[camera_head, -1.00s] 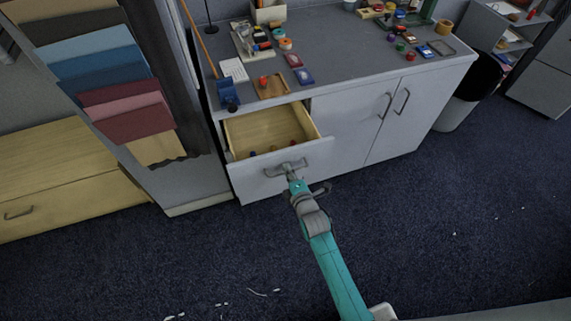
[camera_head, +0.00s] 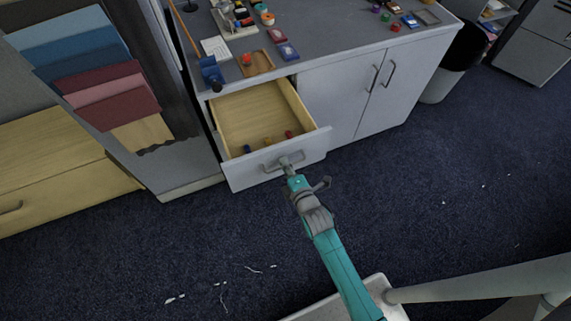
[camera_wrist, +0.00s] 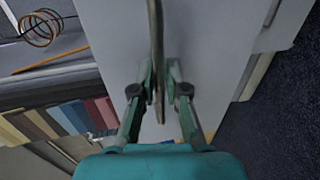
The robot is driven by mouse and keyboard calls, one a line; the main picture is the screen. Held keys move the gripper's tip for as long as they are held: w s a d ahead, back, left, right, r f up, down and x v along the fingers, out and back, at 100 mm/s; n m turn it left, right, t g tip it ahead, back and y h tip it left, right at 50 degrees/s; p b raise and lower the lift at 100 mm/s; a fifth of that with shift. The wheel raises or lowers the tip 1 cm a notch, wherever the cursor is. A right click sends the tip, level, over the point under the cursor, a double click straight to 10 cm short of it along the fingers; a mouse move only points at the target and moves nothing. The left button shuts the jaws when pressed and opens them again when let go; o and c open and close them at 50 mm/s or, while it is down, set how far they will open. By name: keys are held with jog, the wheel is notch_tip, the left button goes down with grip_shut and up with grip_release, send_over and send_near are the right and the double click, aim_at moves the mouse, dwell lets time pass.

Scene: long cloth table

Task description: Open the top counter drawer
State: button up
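The top counter drawer (camera_head: 231,178) stands pulled well out of the white counter, with its wooden inside showing in the head view. A few small red, yellow and blue items lie inside near its front panel. The drawer's grey handle (camera_head: 269,168) is on the front panel; in the wrist view the handle (camera_wrist: 155,28) runs between my fingers. My gripper (camera_head: 287,164) is at the middle of the handle. In the wrist view my gripper (camera_wrist: 158,78) has one finger on each side of the bar, closed on it.
The counter top (camera_head: 340,30) above holds several small items. A cabinet door (camera_head: 335,95) is shut right of the drawer, and a dark bin (camera_head: 455,60) stands beyond it. A wooden drawer unit (camera_head: 60,165) is at the left. The blue carpet in front is mostly clear.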

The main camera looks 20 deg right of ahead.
jog(key=shift+o, duration=1.1)
jog(key=shift+s, duration=0.1)
jog(key=s+r, duration=0.2)
jog(key=s, duration=0.9)
jog(key=shift+s+r, duration=0.2)
jog(key=shift+s, duration=0.05)
jog(key=s+r+m, duration=0.5)
jog(key=s+m, duration=0.1)
jog(key=s, duration=0.3)
jog(key=s+r+m, duration=0.5)
jog(key=s+m, duration=0.1)
jog(key=s, duration=0.3)
jog(key=s+r+m+g, duration=0.1)
jog(key=s+r+m, duration=0.4)
jog(key=s, duration=0.5)
jog(key=shift+r+m, duration=0.35)
jog(key=shift+m, duration=0.15)
